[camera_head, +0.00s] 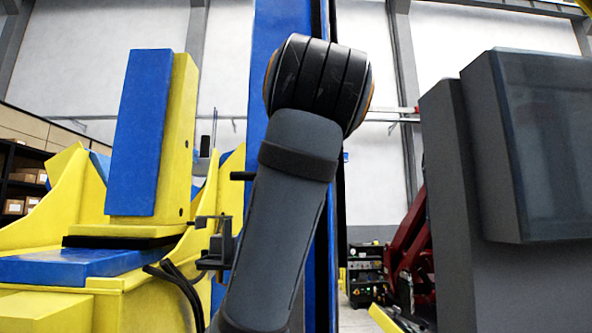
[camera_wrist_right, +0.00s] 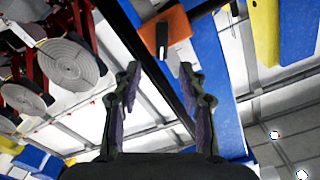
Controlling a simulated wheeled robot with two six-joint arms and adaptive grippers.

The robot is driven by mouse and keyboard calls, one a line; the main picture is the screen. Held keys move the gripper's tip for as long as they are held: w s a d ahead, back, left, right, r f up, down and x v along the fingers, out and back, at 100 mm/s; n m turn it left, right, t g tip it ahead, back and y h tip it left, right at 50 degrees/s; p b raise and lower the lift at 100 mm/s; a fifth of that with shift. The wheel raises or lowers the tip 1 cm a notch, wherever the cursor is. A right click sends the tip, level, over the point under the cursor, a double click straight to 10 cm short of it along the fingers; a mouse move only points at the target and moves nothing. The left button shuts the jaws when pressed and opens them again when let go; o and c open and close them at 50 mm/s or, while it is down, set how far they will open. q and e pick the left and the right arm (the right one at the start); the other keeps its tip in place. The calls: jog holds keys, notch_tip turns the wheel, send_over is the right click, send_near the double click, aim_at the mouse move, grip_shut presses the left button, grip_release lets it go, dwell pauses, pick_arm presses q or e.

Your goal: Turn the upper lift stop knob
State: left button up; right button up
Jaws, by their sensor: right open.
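An orange block (camera_wrist_right: 178,24) with a black knob (camera_wrist_right: 162,40) on it is mounted at the dark edge of a blue column (camera_wrist_right: 213,70), in the upper middle of the right wrist view. I take this to be the lift stop knob; I cannot tell whether it is the upper one. My right gripper (camera_wrist_right: 160,72) is open and empty, its two fingers spread. The knob appears beyond the fingertips, roughly between them, apart from both. In the head view my dark right arm covers the middle of the blue column (camera_head: 266,30), and the orange block cannot be seen. My left gripper is not in view.
In the head view a yellow and blue positioner structure (camera_head: 183,130) stands left, with a small dark bracket (camera_head: 218,250) near my arm. A large grey cabinet (camera_head: 460,200) fills the right. Red machinery (camera_head: 412,245) stands behind.

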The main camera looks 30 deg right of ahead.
jog(key=p+x, duration=0.5)
jog(key=x, duration=0.5)
jog(key=shift+d+r+p, duration=0.1)
jog(key=shift+p, duration=0.25)
jog(key=shift+w, duration=0.25)
jog(key=shift+a, duration=0.2)
jog(key=shift+d, duration=0.1)
grip_shut()
